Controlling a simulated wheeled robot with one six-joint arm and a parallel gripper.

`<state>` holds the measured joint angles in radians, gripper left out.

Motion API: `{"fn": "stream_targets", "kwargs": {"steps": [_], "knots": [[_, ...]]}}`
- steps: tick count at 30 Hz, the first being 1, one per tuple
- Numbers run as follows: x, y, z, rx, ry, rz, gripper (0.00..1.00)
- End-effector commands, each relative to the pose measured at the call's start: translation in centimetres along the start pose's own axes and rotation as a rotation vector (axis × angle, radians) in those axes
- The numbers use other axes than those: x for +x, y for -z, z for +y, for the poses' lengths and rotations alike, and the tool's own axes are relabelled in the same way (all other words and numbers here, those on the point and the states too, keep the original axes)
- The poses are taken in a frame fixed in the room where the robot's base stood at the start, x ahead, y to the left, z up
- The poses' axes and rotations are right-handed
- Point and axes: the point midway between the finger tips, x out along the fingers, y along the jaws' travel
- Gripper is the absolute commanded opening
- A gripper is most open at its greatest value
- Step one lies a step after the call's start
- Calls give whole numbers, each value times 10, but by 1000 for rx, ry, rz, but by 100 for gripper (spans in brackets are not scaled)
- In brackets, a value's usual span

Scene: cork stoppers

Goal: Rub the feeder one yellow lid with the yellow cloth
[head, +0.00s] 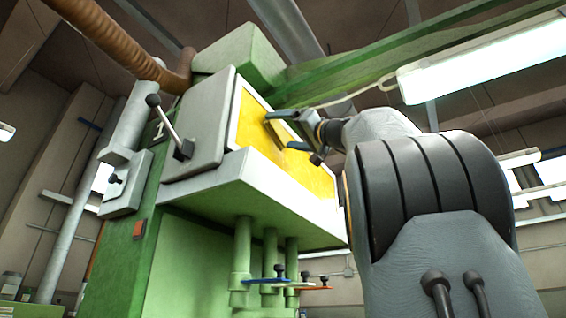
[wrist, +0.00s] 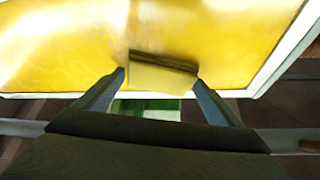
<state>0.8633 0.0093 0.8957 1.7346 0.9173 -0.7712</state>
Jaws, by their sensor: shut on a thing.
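The feeder one yellow lid (head: 258,125) is a glossy yellow panel in a pale frame on the green machine marked 1. It fills the upper part of the wrist view (wrist: 70,45). My gripper (head: 278,131) is at the lid's face, toward its right side. In the wrist view, my gripper (wrist: 160,77) is shut on the yellow cloth (wrist: 160,77), a small yellow piece with a dark upper edge. The cloth appears against or very close to the lid; contact is not certain. In the head view, the cloth blends with the lid and is hard to make out.
A grey side box with a lever (head: 168,122) stands left of the lid. A pale green ledge (head: 250,190) juts out below it, over several pipes with coloured handles (head: 275,281). A brown hose (head: 110,45) and a lit lamp (head: 480,70) are overhead.

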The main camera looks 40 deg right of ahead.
Motion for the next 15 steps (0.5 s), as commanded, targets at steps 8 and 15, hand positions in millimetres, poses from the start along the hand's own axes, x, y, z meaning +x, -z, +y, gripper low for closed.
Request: {"fn": "stream_targets", "kwargs": {"steps": [8, 15], "knots": [[2, 6, 25, 2, -3, -1, 70], [3, 8, 32, 1, -2, -1, 70]]}}
